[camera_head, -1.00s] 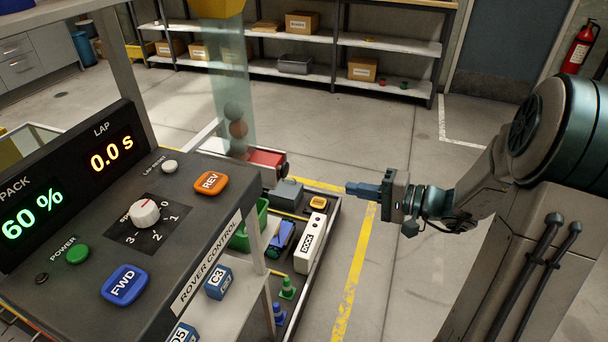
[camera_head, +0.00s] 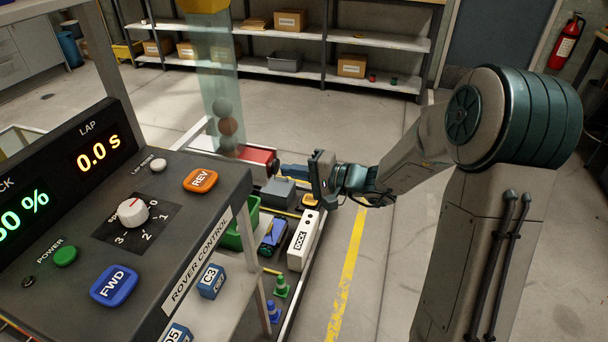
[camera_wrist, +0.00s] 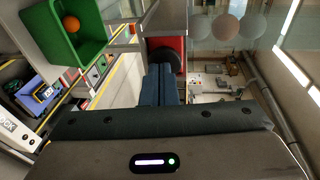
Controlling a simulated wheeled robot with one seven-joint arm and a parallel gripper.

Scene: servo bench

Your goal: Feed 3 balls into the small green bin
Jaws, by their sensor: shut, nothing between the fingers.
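A clear upright tube (camera_head: 238,85) holds a column of grey and orange balls (camera_head: 228,127); they also show blurred in the wrist view (camera_wrist: 222,25). A red block (camera_head: 256,154) with a dark round end (camera_wrist: 163,57) sits at the tube's foot. The small green bin (camera_head: 234,239) is partly hidden behind the control panel. In the wrist view the green bin (camera_wrist: 92,48) holds one orange ball (camera_wrist: 71,23). My gripper (camera_head: 284,170) is shut and empty, its blue fingers (camera_wrist: 160,72) pointing at the dark end. I cannot tell if they touch it.
The rover control panel (camera_head: 150,240) with buttons and a knob fills the left front. A grey box (camera_head: 279,192), a white dock block (camera_head: 303,240), a blue rover (camera_head: 272,235) and small cones (camera_head: 281,287) stand on the low bench. The floor to the right is open.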

